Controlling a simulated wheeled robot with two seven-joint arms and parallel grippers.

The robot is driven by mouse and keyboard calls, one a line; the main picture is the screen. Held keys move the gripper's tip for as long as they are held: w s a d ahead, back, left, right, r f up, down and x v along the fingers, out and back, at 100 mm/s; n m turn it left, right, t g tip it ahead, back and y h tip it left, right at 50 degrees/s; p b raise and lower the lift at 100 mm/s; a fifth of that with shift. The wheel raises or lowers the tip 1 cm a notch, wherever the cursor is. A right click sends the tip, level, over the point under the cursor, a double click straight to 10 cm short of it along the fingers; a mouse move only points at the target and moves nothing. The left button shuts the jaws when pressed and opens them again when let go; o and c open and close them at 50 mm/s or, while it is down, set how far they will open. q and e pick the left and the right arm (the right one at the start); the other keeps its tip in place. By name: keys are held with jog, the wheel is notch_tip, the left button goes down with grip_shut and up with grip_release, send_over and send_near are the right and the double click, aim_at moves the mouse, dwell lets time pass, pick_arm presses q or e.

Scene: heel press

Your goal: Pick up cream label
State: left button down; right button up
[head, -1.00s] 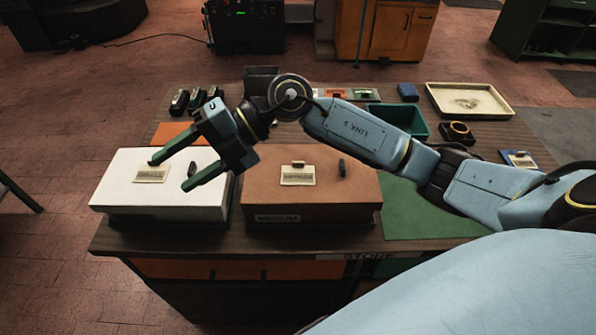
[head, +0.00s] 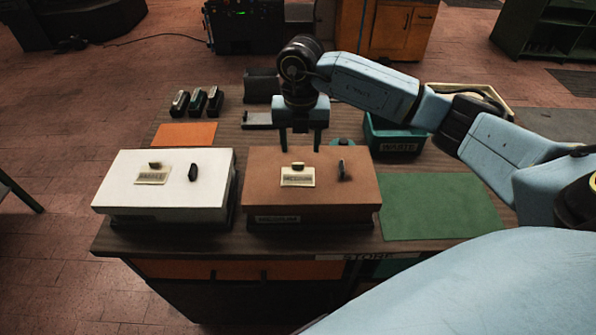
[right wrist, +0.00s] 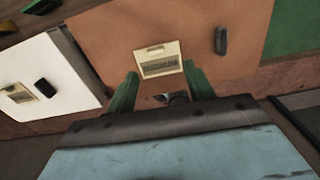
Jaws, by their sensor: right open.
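One cream label (head: 298,181) lies on the brown box (head: 350,205), with a small dark tab at its upper edge. Another cream label (head: 152,178) lies on the white box (head: 125,200). My right gripper (head: 300,147) points down at the back edge of the brown box, its two green fingers apart and empty. In the right wrist view the brown box's label (right wrist: 159,64) shows just beyond and between the fingertips, apart from them. The white box's label (right wrist: 17,93) is at the left there. My left gripper is not in view.
Each box has a dark knob, on the white lid (head: 193,173) and the brown lid (head: 342,168). A green mat (head: 440,207) lies clear at the right. A teal bin (head: 398,144) stands behind it. An orange mat (head: 186,134) and several small dark blocks (head: 198,101) are at the back left.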

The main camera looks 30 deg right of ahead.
aim_at(298, 174)
jog(key=shift+w+f+p, duration=0.2)
jog(key=shift+f+p, duration=0.15)
jog(key=shift+f, duration=1.3)
jog(key=shift+w+f+p, duration=0.2)
jog(key=shift+f+p, duration=0.1)
jog(key=shift+f, duration=1.35)
jog(key=c, duration=0.9)
